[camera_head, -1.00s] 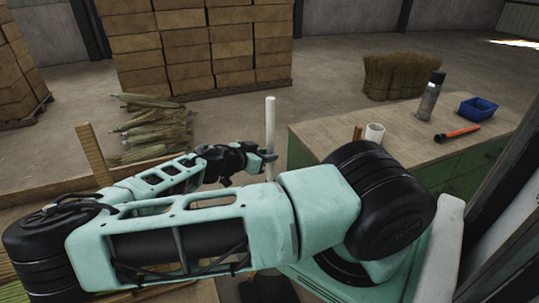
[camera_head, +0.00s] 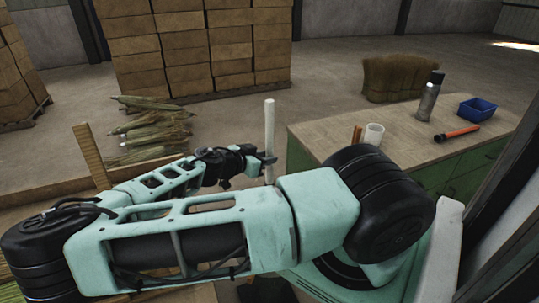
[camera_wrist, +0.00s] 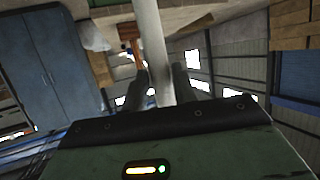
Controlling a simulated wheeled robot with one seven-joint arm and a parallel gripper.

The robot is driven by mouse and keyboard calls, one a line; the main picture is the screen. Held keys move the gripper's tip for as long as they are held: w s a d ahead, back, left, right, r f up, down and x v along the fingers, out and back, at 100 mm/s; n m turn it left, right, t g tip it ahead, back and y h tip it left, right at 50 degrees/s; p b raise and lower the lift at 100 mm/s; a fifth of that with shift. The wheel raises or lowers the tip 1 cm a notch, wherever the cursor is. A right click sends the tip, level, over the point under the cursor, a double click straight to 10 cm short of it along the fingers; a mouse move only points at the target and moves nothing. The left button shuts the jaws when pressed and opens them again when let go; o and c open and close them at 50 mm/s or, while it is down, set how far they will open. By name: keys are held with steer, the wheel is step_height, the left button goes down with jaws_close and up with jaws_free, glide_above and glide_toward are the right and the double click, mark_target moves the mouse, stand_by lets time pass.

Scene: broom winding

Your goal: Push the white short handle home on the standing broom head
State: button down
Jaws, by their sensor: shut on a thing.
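The white short handle (camera_head: 269,130) stands upright in the head view, at the left end of the green workbench. My gripper (camera_head: 268,159) is shut on it partway down. In the wrist view the handle (camera_wrist: 151,45) runs up between the two fingers of my gripper (camera_wrist: 160,85), which close on it from both sides. The handle's lower end is hidden behind my arm. A dark shape on the floor (camera_head: 268,289) below my arm may be the broom head, but it is mostly covered. I cannot tell whether the handle touches it.
The workbench (camera_head: 330,115) carries a white cup (camera_head: 374,133), a spray can (camera_head: 430,97), a blue bin (camera_head: 477,108) and an orange-handled tool (camera_head: 457,132). A wooden post (camera_head: 90,155) stands near my arm. Stacked boxes are behind.

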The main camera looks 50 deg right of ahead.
steer(key=shift+f, duration=0.15)
steer(key=c, duration=1)
jaws_free()
steer(key=shift+c, duration=0.2)
steer(key=b+v, duration=0.5)
steer(key=v, duration=1.2)
steer(key=shift+a, duration=0.2)
